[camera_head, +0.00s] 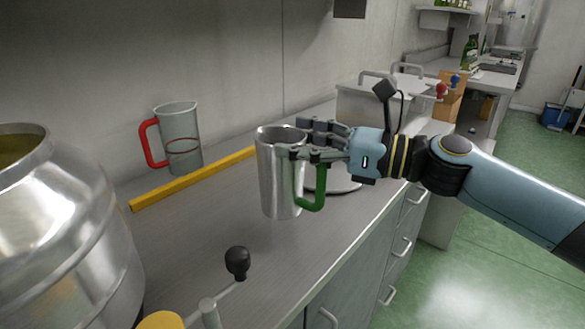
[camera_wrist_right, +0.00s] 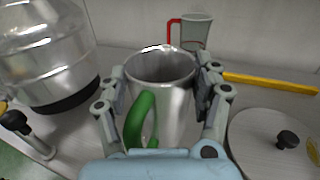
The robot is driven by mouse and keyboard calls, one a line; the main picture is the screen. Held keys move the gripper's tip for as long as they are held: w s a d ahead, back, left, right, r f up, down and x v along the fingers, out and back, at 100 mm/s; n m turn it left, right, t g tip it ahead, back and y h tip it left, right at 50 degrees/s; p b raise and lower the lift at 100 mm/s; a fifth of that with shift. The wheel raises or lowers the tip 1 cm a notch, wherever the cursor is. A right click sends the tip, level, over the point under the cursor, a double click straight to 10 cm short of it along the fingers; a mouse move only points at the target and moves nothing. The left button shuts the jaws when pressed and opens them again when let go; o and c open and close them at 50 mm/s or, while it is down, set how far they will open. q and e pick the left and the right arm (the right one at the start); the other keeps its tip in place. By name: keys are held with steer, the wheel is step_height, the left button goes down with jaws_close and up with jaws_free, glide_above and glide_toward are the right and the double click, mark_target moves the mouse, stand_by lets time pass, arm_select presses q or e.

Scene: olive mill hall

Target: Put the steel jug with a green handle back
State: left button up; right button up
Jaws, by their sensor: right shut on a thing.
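The steel jug with a green handle (camera_head: 279,180) is upright over the counter in the head view, its green handle (camera_head: 316,193) toward the right. It also fills the middle of the right wrist view (camera_wrist_right: 172,98). My right gripper (camera_head: 300,145) comes in from the right and is shut on the jug, one finger on each side of its body near the rim. The jug's base appears close to the counter; I cannot tell whether it touches. The jug looks empty inside. My left gripper is not in view.
A clear jug with a red handle (camera_head: 182,140) stands behind a yellow bar (camera_head: 192,178) on the counter (camera_head: 215,245). A large steel vessel (camera_head: 65,225) is at the left. A round lid with a black knob (camera_wrist_right: 270,140) lies beside the jug. A black-knobbed lever (camera_head: 237,263) stands in front.

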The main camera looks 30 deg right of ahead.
mark_target(301, 170)
steer(key=shift+w+a+f+b, duration=0.1)
steer(key=shift+a+f+b, duration=0.1)
steer(key=shift+f, duration=0.6)
steer(key=shift+w+a+f+b, duration=0.15)
steer(key=shift+f, duration=0.65)
steer(key=shift+w+a+f+b, duration=0.1)
steer(key=shift+a+f+b, duration=0.1)
steer(key=shift+f, duration=0.6)
steer(key=shift+f, duration=0.2)
steer(key=o, duration=1.7)
steer(key=shift+r, duration=0.15)
